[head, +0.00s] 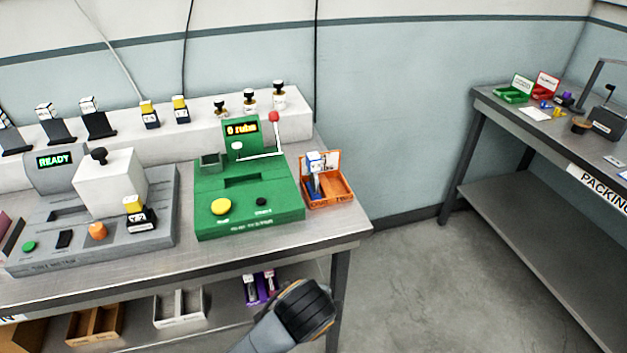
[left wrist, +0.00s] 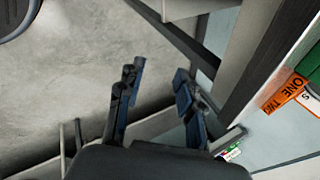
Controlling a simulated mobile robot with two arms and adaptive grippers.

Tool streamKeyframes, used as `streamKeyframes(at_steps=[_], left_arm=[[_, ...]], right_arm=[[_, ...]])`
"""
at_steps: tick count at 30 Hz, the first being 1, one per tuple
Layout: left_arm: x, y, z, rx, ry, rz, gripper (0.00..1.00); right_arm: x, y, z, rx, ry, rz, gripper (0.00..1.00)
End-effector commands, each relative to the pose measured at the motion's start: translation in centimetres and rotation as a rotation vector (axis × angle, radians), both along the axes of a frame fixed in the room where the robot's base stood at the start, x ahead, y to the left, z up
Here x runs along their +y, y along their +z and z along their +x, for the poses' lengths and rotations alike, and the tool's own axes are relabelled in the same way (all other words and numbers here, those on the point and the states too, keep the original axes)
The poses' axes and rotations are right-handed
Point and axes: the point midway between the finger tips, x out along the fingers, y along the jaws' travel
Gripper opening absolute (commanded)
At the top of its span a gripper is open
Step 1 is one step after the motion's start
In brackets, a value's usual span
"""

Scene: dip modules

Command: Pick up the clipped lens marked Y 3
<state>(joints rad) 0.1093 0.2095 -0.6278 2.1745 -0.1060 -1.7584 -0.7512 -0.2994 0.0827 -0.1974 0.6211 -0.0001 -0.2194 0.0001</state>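Three small dark blocks with yellow and white tops show in the head view. Two stand on the white back ledge, a left one (head: 149,114) and a right one (head: 181,110). A third block (head: 138,214) sits on the front of the grey machine (head: 75,240). Their marks are too small to read surely, so I cannot tell which is Y 3. My left gripper (left wrist: 157,76) is open and empty in the left wrist view, with bare floor and table structure behind it. Its fingers do not show in the head view. My right gripper is not in view.
A green machine (head: 245,220) reading "0 ruined" stands beside an orange two-part tray (head: 335,203) holding a blue-and-white item (head: 314,176). Several knobbed stamps line the ledge. The packing table (head: 485,99) is at the right.

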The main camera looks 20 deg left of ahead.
Motion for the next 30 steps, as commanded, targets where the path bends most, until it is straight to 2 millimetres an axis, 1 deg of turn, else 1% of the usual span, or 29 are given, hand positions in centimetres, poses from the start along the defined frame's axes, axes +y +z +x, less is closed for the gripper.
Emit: streamKeyframes(at_steps=[1,5,6,8,9,13,15,18,21,23,30], left_arm=[[-0.5,1.3,2.1,-0.039,-0.105,0.105,0.36],[-0.9,4.3,6.3,-0.094,-0.352,0.408,0.36],[-0.8,5.4,7.6,-0.108,-0.417,0.509,0.36],[-0.5,7.0,9.4,-0.118,-0.500,0.660,0.36],[-0.2,8.2,10.6,-0.120,-0.544,0.758,0.36],[1.0,11.7,13.6,-0.104,-0.643,1.037,0.36],[1.6,13.2,14.7,-0.088,-0.671,1.149,0.36],[2.3,14.8,15.7,-0.064,-0.692,1.257,0.36],[2.9,15.4,16.4,-0.048,-0.701,1.307,0.36],[3.3,15.2,17.0,-0.043,-0.702,1.318,0.36],[5.7,13.5,20.5,-0.043,-0.702,1.317,0.36]], right_arm=[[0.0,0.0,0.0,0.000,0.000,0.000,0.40],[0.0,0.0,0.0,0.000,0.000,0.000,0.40],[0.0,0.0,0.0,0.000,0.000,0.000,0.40],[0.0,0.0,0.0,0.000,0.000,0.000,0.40],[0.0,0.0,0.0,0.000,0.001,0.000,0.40],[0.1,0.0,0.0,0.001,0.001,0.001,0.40],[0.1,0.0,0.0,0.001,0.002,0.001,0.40],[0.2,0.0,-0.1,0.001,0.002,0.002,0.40],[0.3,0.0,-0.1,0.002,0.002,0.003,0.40],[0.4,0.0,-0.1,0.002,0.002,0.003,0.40],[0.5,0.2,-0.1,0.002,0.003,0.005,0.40]])
